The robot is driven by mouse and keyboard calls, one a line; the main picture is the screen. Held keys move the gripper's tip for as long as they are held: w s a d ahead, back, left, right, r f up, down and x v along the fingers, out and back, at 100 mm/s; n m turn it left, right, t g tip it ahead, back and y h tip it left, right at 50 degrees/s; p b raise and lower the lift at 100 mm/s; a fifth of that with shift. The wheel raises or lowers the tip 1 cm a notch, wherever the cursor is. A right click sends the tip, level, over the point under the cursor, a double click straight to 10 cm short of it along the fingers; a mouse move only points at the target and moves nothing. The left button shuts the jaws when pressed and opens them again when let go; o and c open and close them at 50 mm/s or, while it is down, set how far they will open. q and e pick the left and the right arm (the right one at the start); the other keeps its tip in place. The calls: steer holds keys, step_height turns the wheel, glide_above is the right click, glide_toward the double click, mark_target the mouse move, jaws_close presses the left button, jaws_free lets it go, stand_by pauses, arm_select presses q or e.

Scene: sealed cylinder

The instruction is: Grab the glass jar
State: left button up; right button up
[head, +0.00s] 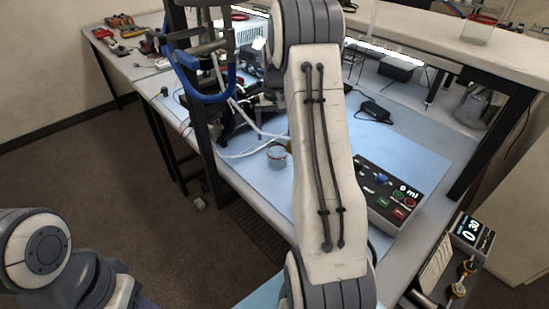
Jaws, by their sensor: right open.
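A small glass jar (277,158) with a reddish rim and bluish lower part stands upright on the blue mat of the bench, just left of my right arm. A similar clear jar with a red rim (479,28) stands on the raised shelf at the top right. My right arm crosses the middle of the view and hides much of the bench. My right gripper (268,104) shows only in part, dark, left of the arm and beyond the nearer jar; it is open, and no contact with the jar is visible. Only a link of my left arm shows at bottom left.
A dark post with a blue hoop (208,95) stands at the bench's left. White cables (243,154) run near the jar. A metal container (477,105) is under the shelf.

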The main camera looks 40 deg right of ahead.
mark_target(278, 149)
steer(key=f, duration=0.3)
steer(key=shift+s+d, duration=0.15)
steer(key=shift+d, duration=0.1)
step_height(278, 149, down, 4)
steer(key=shift+d+f+p, duration=0.1)
steer(key=shift+d+p, duration=0.05)
steer(key=shift+p, duration=1)
steer(key=shift+f, duration=0.65)
steer(key=shift+r, duration=0.1)
steer(key=c, duration=1.4)
